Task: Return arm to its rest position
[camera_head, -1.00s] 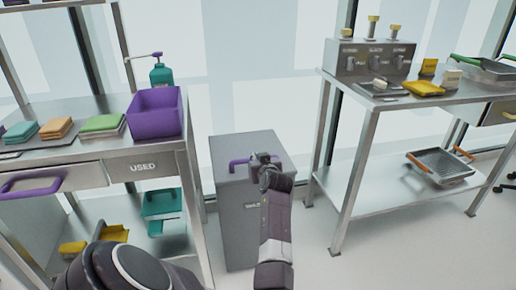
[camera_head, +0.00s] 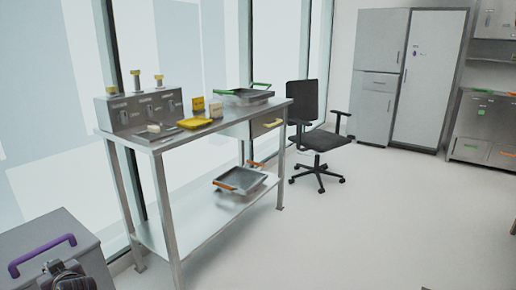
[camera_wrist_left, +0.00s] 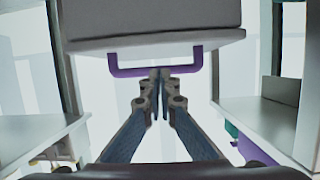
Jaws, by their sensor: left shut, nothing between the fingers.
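The grey bin (camera_head: 60,228) with a purple handle (camera_head: 30,258) on its lid stands at the lower left of the head view. My left gripper (camera_head: 66,276) shows beside the handle, partly cut off by the bottom edge. In the left wrist view, the fingers of my left gripper (camera_wrist_left: 160,74) are shut and empty. Their tips overlap the purple handle (camera_wrist_left: 114,68) in the picture, below the bin (camera_wrist_left: 150,22). I cannot tell whether they touch the handle. My right gripper is not in view.
A black office chair (camera_head: 318,138) stands behind. The floor at right is clear.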

